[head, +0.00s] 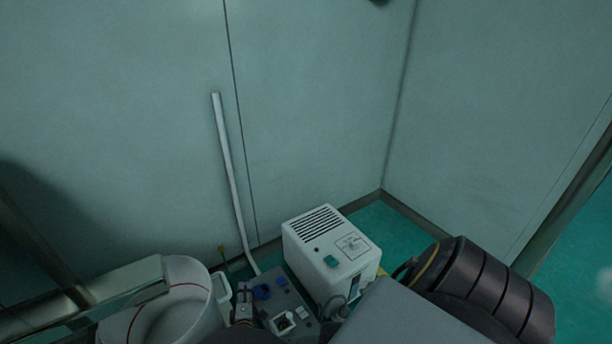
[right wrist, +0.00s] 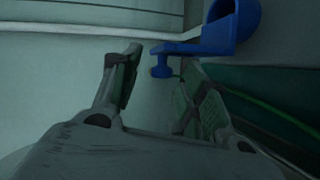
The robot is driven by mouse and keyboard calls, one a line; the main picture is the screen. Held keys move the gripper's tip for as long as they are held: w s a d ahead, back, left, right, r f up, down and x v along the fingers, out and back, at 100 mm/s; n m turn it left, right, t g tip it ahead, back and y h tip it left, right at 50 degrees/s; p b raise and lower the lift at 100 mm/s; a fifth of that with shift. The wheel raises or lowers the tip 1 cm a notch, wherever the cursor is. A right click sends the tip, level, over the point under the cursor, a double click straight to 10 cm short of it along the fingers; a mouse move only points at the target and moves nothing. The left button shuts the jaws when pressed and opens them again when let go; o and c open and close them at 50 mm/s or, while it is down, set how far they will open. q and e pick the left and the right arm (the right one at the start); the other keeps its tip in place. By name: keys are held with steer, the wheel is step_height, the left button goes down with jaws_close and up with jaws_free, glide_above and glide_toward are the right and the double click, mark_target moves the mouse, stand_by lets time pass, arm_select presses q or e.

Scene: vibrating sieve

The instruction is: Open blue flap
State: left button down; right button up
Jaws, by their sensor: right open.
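The blue flap (head: 262,292) shows small in the head view, at the bottom near the grey panel. In the right wrist view a blue part with a flat arm, a rounded end and a small knob (right wrist: 162,70) hangs at the top right; I take it to be the flap. My right gripper (right wrist: 160,78) is open, with the blue knob between its fingertips or just beyond them. I cannot tell whether they touch. In the head view my right gripper (head: 244,303) is dark and just left of the blue part. My left gripper is not in view.
A white vented box (head: 330,255) with a green switch stands right of the grey panel (head: 290,300). A white bucket-like vessel (head: 175,305) stands at the left. A pale pipe (head: 230,170) runs up the wall. Green floor (head: 400,235) shows behind the box.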

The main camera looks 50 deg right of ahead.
steer(key=shift+s+a+r+p, duration=1.75)
steer(key=shift+s+r+p, duration=0.8)
steer(key=shift+r+p, duration=1.7)
steer(key=shift+s+d+f+g+y+p, duration=0.35)
steer(key=shift+s+d+f+g+p, duration=0.55)
steer(key=shift+s, duration=0.85)
steer(key=shift+s+d+f+g+y+p, duration=0.6)
steer(key=shift+s+f+p, duration=0.5)
steer(key=shift+s, duration=0.65)
steer(key=shift+s+d+f+g+y+p, duration=0.15)
steer(key=shift+s+d+f+g+p, duration=0.4)
steer(key=shift+s+f+g+p, duration=0.85)
steer(key=s+f+g+y+p, duration=0.1)
steer(key=s+p, duration=0.2)
steer(key=s, duration=0.4)
steer(key=s+d+f+m+g+y+p, duration=0.1)
steer(key=s+g+p, duration=0.1)
steer(key=s, duration=0.5)
steer(key=shift+s+d+m+y+p, duration=0.3)
steer(key=shift+y+p, duration=0.1)
steer(key=shift+p, duration=0.25)
steer(key=shift+f, duration=0.1)
